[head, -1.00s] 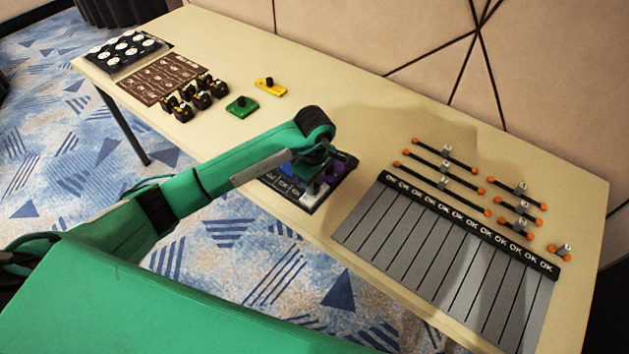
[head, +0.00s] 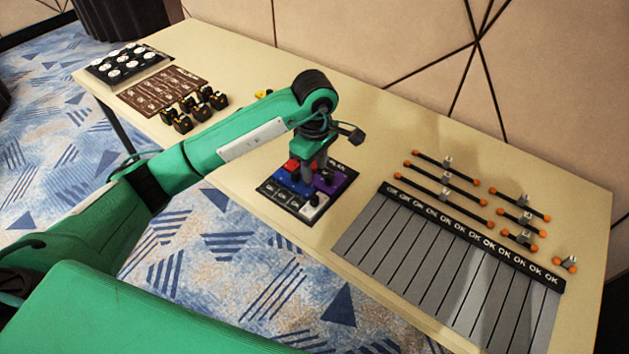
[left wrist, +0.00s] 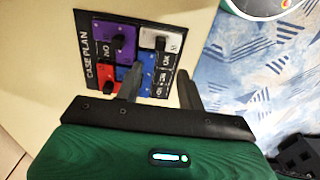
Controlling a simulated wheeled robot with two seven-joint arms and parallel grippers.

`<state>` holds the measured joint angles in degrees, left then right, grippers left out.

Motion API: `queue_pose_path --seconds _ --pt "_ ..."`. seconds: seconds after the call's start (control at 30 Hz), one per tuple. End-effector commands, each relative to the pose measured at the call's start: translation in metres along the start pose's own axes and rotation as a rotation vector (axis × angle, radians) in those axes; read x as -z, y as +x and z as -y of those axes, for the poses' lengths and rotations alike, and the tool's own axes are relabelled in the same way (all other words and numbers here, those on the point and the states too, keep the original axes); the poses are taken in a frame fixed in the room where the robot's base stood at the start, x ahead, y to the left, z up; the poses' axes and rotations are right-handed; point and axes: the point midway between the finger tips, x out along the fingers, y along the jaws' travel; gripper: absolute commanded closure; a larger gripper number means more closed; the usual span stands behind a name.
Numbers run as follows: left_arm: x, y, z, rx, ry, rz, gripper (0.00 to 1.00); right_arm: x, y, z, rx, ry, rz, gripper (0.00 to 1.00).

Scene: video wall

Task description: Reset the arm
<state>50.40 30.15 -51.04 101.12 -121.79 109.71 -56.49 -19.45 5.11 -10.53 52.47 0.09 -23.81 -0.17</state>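My left gripper (head: 318,165) hangs over the dark CASE PLAN board (head: 272,190) on the table. The left wrist view shows its two fingers (left wrist: 160,86) apart with nothing between them, above the board (left wrist: 88,60). On the board sit a purple piece (head: 328,184), a red one (head: 291,166), a blue one (head: 290,184) and a white one (head: 314,208), each with a dark knob. They also show in the left wrist view, where the fingers partly cover the blue one. My right gripper is out of view.
A grey board with an OK strip (head: 470,238) lies at right, with several orange-ended bars (head: 445,175) behind it. At the far left are a brown card (head: 163,90), black-and-yellow pieces (head: 195,108) and a tray of white discs (head: 125,62). A yellow piece (head: 262,93) is partly hidden.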

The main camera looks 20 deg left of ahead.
Motion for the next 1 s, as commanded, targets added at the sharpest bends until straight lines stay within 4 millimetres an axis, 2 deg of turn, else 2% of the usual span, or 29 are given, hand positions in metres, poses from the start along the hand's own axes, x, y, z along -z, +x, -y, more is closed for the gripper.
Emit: queue_pose_path --seconds 0.1,0.23,0.77,0.87,0.97,1.0 --pt "0.0 -0.011 0.0 0.0 0.0 -0.001 0.61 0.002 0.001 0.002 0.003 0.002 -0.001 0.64" --pt "0.0 -0.017 0.0 0.0 0.0 0.0 0.61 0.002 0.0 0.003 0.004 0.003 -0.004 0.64" --pt "-0.003 -0.017 0.0 -0.002 0.001 0.011 0.61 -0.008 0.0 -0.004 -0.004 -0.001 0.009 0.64" --pt "-0.021 -0.011 0.001 -0.021 0.005 0.087 0.61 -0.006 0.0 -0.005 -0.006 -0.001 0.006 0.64" --pt "-0.06 -0.003 0.002 -0.06 0.002 0.257 0.61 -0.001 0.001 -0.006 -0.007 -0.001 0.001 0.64" --pt "-0.081 -0.003 0.003 -0.078 -0.007 0.35 0.61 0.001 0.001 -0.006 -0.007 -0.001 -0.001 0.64"
